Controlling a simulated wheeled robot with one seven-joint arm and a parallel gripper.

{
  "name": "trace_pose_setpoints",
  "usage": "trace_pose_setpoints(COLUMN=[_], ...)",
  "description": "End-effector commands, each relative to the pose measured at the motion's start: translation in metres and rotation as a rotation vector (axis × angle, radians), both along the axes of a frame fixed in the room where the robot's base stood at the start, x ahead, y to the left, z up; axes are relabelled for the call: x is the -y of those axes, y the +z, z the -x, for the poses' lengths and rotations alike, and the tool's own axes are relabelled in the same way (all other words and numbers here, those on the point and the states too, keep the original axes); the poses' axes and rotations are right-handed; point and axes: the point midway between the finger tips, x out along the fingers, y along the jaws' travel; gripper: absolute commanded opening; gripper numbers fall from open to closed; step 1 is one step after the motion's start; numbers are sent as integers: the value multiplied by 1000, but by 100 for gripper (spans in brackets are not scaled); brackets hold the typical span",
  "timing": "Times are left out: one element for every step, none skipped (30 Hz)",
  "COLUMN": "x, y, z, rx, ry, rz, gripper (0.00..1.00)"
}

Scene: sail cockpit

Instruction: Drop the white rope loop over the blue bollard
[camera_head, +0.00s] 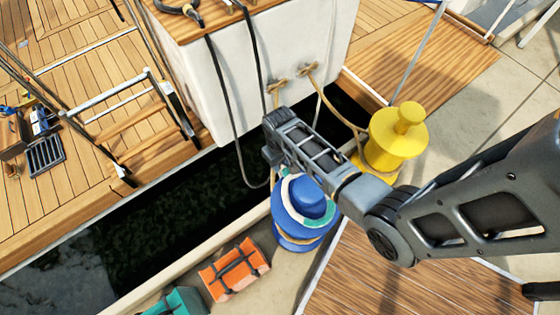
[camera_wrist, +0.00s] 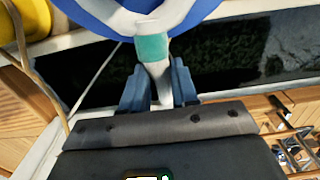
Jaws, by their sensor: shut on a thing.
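The blue bollard (camera_head: 312,196) stands on the quay in the middle of the head view, partly hidden by my arm. The white rope loop (camera_head: 287,220), with teal parts, shows as a ring around the bollard's upper part. I cannot tell whether it rests on the bollard or hangs just above it. In the wrist view, my gripper (camera_wrist: 160,92) is shut on the rope's white stem, below a teal band (camera_wrist: 153,47). The loop (camera_wrist: 183,16) curves in front of the blue bollard (camera_wrist: 100,10) at the top edge. My fingertips are hidden in the head view.
A yellow bollard (camera_head: 395,145) with a rope stands to the right. An orange bag (camera_head: 234,269) and a teal bag (camera_head: 177,302) lie at the lower left. Dark water (camera_head: 160,235) separates the quay from the wooden boat deck (camera_head: 70,205). A white box (camera_head: 270,60) stands beyond.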

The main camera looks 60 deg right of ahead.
Motion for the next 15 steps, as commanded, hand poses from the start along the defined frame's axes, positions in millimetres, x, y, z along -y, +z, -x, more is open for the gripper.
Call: trace_pose_setpoints(x=[0,0,0,0,0,0,0,0,0,0,0,0,0,0,0], y=[0,0,0,0,0,0,0,0,0,0,0,0,0,0,0], z=[0,0,0,0,0,0,0,0,0,0,0,0,0,0,0], rx=[0,0,0,0,0,0,0,0,0,0,0,0,0,0,0], ry=[0,0,0,0,0,0,0,0,0,0,0,0,0,0,0], rz=[0,0,0,0,0,0,0,0,0,0,0,0,0,0,0], gripper=[0,0,0,0,0,30,33,35,39,42,45,49,52,55,58])
